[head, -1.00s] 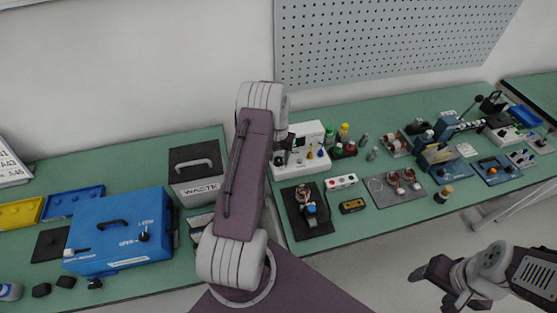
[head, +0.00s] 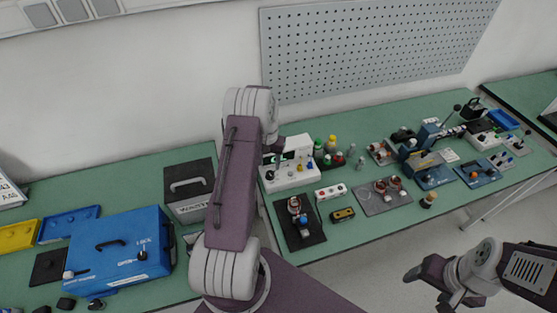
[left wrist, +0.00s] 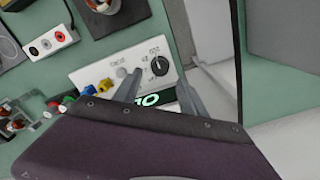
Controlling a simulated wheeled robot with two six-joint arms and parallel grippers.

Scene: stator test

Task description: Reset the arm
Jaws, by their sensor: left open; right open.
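My left arm rises in the middle of the head view, and its gripper (head: 275,153) is mostly hidden beyond the arm, at the left side of a white tester (head: 290,178). In the left wrist view the two fingers of my left gripper (left wrist: 159,88) are apart with nothing between them. They are over the tester's panel (left wrist: 92,78), close to its black knob (left wrist: 155,68); I cannot tell whether they touch it. My right gripper (head: 448,300) hangs at the lower right of the head view, away from the bench, and holds nothing visible.
A black plate with a part (head: 300,232), a white socket strip (head: 331,191) and a grey plate (head: 383,203) lie in front of and right of the tester. A pegboard (head: 370,50) hangs behind.

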